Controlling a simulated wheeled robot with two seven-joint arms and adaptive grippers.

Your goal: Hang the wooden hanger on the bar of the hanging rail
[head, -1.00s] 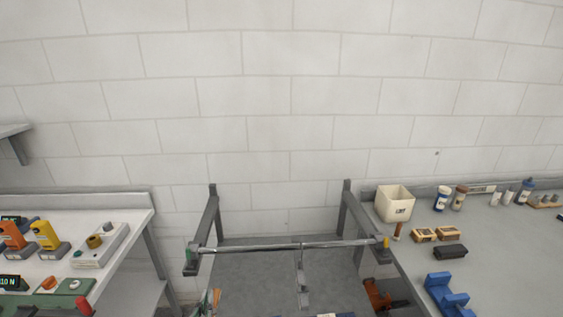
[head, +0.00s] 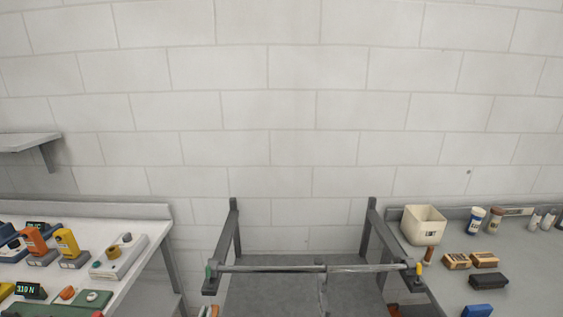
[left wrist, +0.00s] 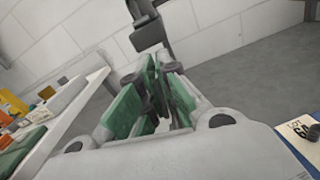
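The bar (head: 270,268) of the hanging rail runs level across the lower middle of the head view, between two dark arms that reach out from the wall side. A thin grey upright part (head: 322,288) meets the bar near its middle. I cannot make out the wooden hanger in either view. My left gripper (left wrist: 156,74) shows in the left wrist view. A dark post (left wrist: 148,28) stands just beyond the fingertips. My right gripper is not in view.
A white bench (head: 135,224) with orange and yellow devices is on the left. A grey counter (head: 440,285) on the right holds a cream bin (head: 424,224), brushes and bottles. A small shelf (head: 28,142) is on the left wall. The wall above the bar is clear.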

